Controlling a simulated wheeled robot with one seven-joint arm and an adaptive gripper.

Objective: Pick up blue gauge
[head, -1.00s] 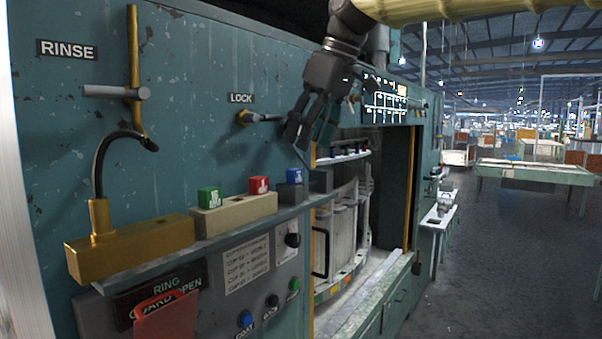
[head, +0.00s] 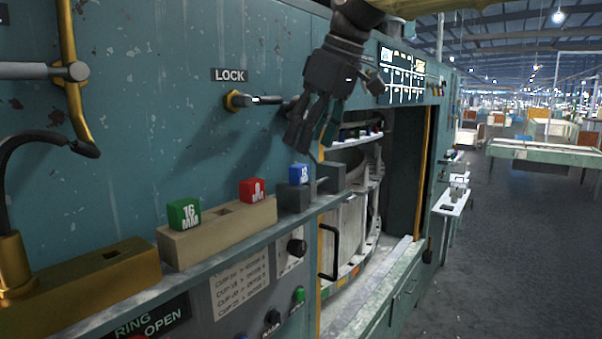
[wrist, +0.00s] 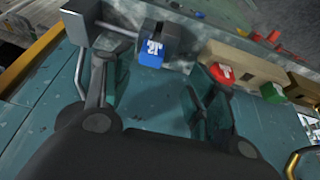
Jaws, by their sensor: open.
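The blue gauge (head: 299,174) is a small blue block with white marking, seated on a dark block on the machine's shelf. It also shows in the wrist view (wrist: 151,57), upper middle. My gripper (head: 313,143) is open and empty, pointing down just above the blue gauge. In the wrist view my gripper's fingers (wrist: 158,80) are spread wide, with the blue gauge in the gap, closer to the left finger. Neither finger is seen touching it.
A red gauge (head: 253,190) and a green gauge (head: 184,214) sit on a beige block (head: 222,231) to the left. A brass block (head: 95,280) lies further left. The LOCK lever (head: 262,100) juts from the panel beside my gripper. A dark block (head: 331,177) stands to the right.

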